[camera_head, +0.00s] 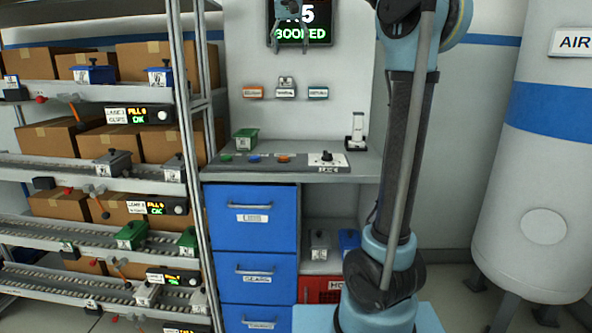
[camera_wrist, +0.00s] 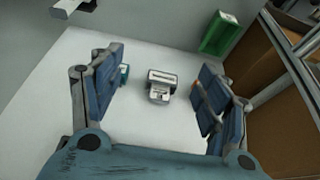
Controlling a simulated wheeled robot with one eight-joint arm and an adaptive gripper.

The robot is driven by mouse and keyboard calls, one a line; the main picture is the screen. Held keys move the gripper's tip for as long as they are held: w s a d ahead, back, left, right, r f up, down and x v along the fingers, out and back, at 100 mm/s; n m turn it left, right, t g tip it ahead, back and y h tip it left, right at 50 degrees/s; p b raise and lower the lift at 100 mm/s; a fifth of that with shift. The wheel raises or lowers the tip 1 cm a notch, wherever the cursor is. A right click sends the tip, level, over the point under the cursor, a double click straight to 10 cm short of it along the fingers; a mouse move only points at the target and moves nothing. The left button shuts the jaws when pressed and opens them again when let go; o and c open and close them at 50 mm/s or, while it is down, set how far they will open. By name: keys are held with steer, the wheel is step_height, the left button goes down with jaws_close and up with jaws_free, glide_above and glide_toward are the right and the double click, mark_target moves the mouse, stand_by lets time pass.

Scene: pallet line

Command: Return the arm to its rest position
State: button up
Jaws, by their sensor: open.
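My gripper (camera_head: 290,42) is high at the top of the head view, in front of the dark display that reads "BOOKED". In the wrist view its two blue-grey fingers (camera_wrist: 160,78) stand wide apart with nothing between them. My arm's dark links rise at the right of centre in the head view, and the link between them and the gripper is out of frame. Beyond the fingers is the pale wall panel (camera_head: 245,75) with a grey middle fixture (camera_head: 286,88), which also shows in the wrist view (camera_wrist: 160,87). The gripper appears clear of it.
A grey counter (camera_head: 345,170) holds a green bin (camera_head: 245,140) and a small upright stand (camera_head: 357,130). Blue drawers (camera_head: 255,220) are below. A rack (camera_head: 190,130) with boxes and bins fills the left. A white air tank (camera_head: 545,190) stands at right.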

steer(key=s+d+f, duration=0.7)
steer(key=d+f, duration=0.2)
steer(key=f, duration=0.2)
steer(key=s+d+f, duration=0.4)
steer(key=s+f, duration=0.5)
steer(key=f, duration=0.5)
steer(key=s+d+f+g, duration=0.1)
steer(key=s+d+f, duration=0.3)
steer(key=s+f, duration=0.5)
steer(key=s+d+f+g, duration=0.1)
steer(key=s+d+f, duration=0.3)
steer(key=s+f, duration=0.5)
step_height(320, 180, down, 11)
steer(key=shift+s+r+n, duration=0.2)
steer(key=shift+n, duration=0.1)
steer(key=shift+w+f, duration=0.2)
steer(key=shift+w, duration=0.25)
